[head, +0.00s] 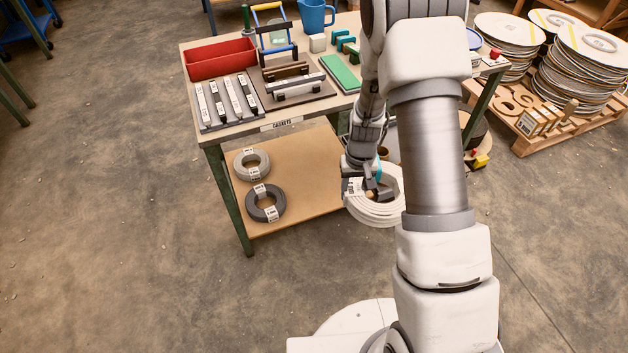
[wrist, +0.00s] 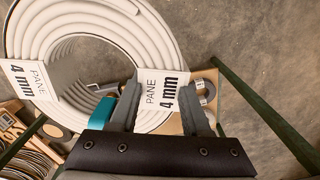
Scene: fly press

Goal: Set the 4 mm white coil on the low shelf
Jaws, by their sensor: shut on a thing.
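The white coil (head: 368,211) hangs in my gripper (head: 371,190), in front of the right front part of the low shelf (head: 300,195) in the head view. In the wrist view the white coil (wrist: 60,35) fills the upper left, with labels reading "PANE 4 mm". My gripper (wrist: 165,100) is shut on the coil's near side, by one label. My arm hides part of the coil and the right part of the shelf. I cannot tell the exact gap between coil and shelf.
A light grey coil (head: 252,164) and a dark grey coil (head: 265,203) lie on the shelf's left part. The bench top (head: 212,140) above holds a red bin (head: 220,60) and several tools. A green leg (head: 228,200) stands at the left front corner. The shelf's middle is bare.

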